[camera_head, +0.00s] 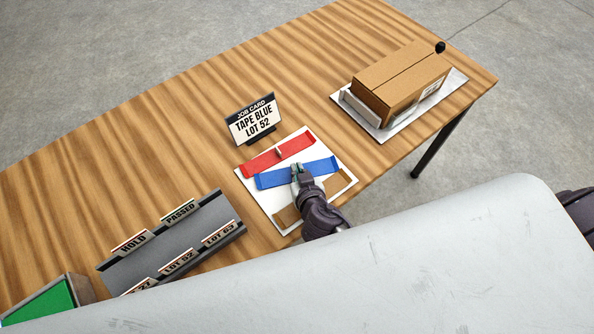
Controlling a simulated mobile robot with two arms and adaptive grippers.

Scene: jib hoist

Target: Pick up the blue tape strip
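The blue tape strip (268,180) lies across the middle of a white board, between a red strip (262,163) and a brown strip (340,182). It is turned a little relative to the other two. My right gripper (297,169) is at the middle of the blue strip, with its fingertips over it. The fingers hide the strip's centre, and I cannot tell whether they are closed on it or whether the strip is off the board. My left gripper is not in view.
A job card (253,121) reading "TAPE BLUE LOT 52" stands behind the white board (247,182). A grey labelled rack (165,250) is at left, with a green-topped item (45,305) beyond it. A cardboard box (398,78) sits at right. The wooden table's back left is clear.

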